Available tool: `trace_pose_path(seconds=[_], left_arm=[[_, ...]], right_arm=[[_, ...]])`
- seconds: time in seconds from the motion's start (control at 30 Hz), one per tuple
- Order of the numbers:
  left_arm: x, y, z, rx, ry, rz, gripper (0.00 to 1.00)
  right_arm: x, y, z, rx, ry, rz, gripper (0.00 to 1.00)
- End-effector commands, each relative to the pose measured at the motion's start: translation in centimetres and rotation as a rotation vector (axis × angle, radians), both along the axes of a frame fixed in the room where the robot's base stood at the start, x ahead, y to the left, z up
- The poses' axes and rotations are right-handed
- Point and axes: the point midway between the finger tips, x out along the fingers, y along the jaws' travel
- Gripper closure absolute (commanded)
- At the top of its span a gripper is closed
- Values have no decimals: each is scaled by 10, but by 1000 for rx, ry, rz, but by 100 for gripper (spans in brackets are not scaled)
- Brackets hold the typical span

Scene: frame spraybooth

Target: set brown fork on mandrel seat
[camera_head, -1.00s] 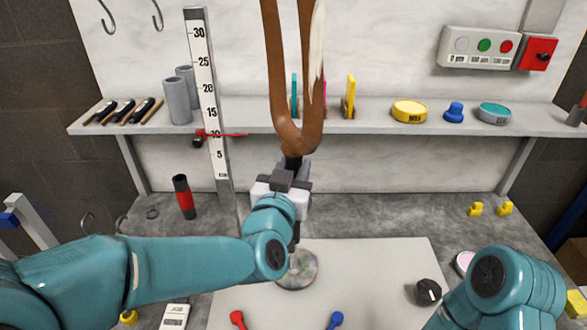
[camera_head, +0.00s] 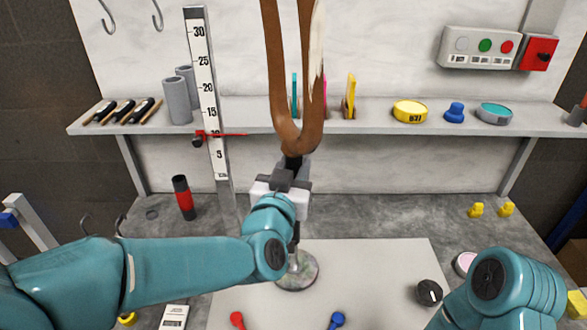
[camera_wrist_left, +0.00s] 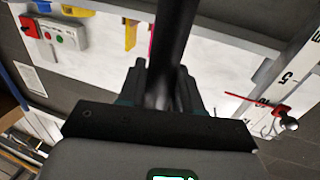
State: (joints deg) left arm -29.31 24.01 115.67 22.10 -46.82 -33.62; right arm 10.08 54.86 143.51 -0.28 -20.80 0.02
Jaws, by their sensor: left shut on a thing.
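The brown fork (camera_head: 297,130) stands upright above the bench, its two legs running up past the top edge of the head view. My left gripper (camera_head: 294,176) is shut on its dark lower tube, which shows as a black shaft (camera_wrist_left: 174,45) between the fingers in the wrist view. A round grey base (camera_head: 300,273) with a short post stands on the pale mat below and behind my wrist; it may be the mandrel seat. My arm partly hides it, and I cannot tell whether the fork touches it. My right gripper is out of view.
A height gauge (camera_head: 205,90) with a red pointer stands left of the fork. A shelf (camera_head: 240,117) with tins and tools runs behind. A red-black bottle (camera_head: 183,198) stands left, a black knob (camera_head: 428,292) right. The mat (camera_head: 390,262) is clear between.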

Motion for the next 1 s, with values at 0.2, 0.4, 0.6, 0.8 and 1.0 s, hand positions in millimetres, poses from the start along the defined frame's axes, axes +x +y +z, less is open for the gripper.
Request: trace_pose_path(seconds=[0.2,0.4,0.6,0.8,1.0], left_arm=[[0,0,-1,-1,-5,1,100],[0,0,-6,-1,-5,1,100],[0,0,-10,-1,-5,1,100],[0,0,-14,-1,-5,1,100],[0,0,-18,-1,-5,1,100]], right_arm=[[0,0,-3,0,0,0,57],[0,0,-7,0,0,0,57],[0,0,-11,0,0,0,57],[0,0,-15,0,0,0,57],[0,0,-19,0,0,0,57]])
